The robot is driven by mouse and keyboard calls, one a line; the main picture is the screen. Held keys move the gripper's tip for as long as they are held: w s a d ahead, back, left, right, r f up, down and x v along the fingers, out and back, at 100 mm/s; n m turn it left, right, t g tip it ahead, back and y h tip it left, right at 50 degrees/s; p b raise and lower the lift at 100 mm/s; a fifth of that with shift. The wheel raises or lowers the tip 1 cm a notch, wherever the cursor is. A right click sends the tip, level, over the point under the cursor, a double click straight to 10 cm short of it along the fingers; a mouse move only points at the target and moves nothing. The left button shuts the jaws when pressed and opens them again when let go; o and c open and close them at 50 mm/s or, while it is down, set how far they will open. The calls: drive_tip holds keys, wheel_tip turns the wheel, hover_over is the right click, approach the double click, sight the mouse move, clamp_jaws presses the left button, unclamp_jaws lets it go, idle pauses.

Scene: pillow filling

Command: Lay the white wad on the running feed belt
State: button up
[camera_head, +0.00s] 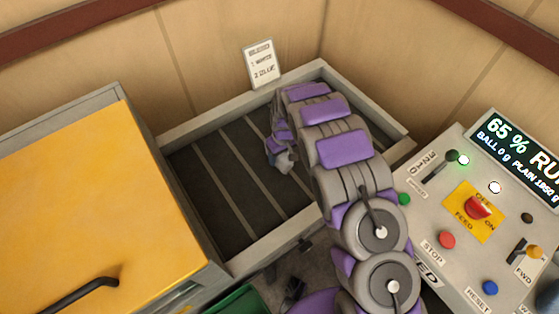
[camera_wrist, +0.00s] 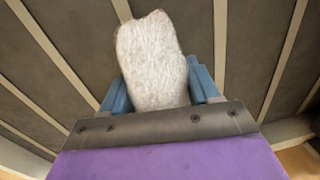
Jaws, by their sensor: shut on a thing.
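The white wad (camera_wrist: 152,62) is a pale, fibrous, block-like piece. In the wrist view it sits between the two blue fingers of my gripper (camera_wrist: 161,88), which is shut on it. The feed belt (camera_head: 222,168) is a dark surface with pale cross slats, inside a grey frame. It also fills the background of the wrist view (camera_wrist: 258,40). In the head view my arm reaches over the belt's right part, and my gripper (camera_head: 281,158) points down above it. The wad is mostly hidden there. I cannot tell whether the wad touches the belt.
A yellow-topped cabinet (camera_head: 95,190) stands left of the belt. A control panel (camera_head: 470,215) with a lit display (camera_head: 520,150) reading 65 % stands at right. A small sign (camera_head: 262,64) leans at the back wall. A green container (camera_head: 243,302) shows below. The belt's left part is clear.

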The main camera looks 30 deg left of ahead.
wheel_tip(320, 180, down, 4)
drive_tip(key=shift+a+r, duration=0.15)
drive_tip(key=shift+r, duration=0.1)
drive_tip(key=shift+w+a+f, duration=0.1)
drive_tip(key=shift+a, duration=0.05)
drive_tip(key=shift+d+f, duration=0.2)
drive_tip(key=shift+f, duration=0.15)
drive_tip(key=shift+a+f, duration=0.1)
drive_tip(key=shift+f, duration=0.1)
drive_tip(key=o, duration=1.1)
drive_tip(key=shift+o, duration=0.2)
